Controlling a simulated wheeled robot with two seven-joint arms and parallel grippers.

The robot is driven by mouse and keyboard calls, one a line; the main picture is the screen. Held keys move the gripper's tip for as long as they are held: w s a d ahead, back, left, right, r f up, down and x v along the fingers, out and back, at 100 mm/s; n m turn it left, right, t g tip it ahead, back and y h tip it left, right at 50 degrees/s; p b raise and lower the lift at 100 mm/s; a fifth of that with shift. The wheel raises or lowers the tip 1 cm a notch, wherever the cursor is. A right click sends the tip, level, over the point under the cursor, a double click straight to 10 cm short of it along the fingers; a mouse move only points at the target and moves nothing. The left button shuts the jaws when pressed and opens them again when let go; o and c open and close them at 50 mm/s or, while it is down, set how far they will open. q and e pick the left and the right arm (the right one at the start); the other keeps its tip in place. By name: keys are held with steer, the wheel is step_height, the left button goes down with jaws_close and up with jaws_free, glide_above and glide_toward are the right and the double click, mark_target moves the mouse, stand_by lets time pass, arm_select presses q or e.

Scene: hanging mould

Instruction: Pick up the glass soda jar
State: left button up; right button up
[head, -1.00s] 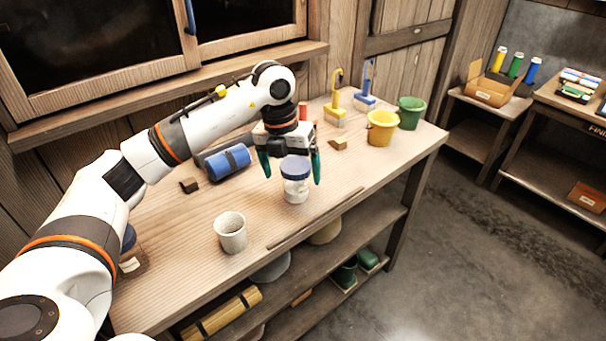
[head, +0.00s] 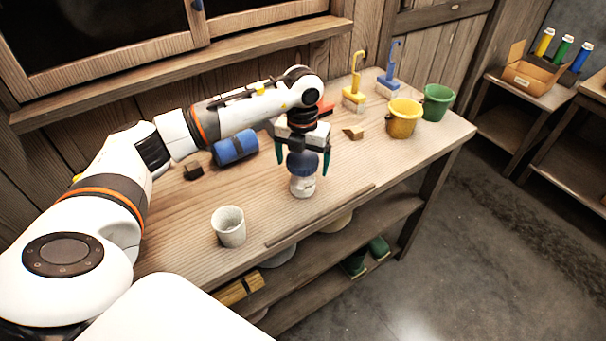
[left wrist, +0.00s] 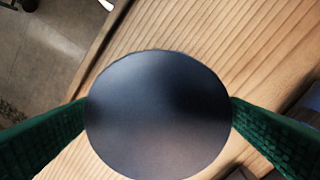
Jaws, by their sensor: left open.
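A jar with a dark blue lid and a pale white body (head: 303,185) stands upright on the wooden table, and I take it for the soda jar. My left gripper (head: 303,167) is directly above it, pointing down. Its two green fingers are open, one on each side of the lid. In the left wrist view the round dark lid (left wrist: 158,115) fills the middle, with a green finger at its left and right. I cannot tell whether the fingers touch the lid. My right gripper is not in view.
A pale cup (head: 229,227) stands left of the jar near the front edge. A blue roll (head: 235,148) and a dark block (head: 193,171) lie behind. A yellow bucket (head: 403,118) and green bucket (head: 437,102) stand right. A thin strip (head: 320,215) lies in front.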

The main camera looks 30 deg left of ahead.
arm_select(q)
step_height(320, 180, down, 4)
steer(key=shift+f+p, duration=0.1)
steer(key=shift+p, duration=0.5)
steer(key=c, duration=1.2)
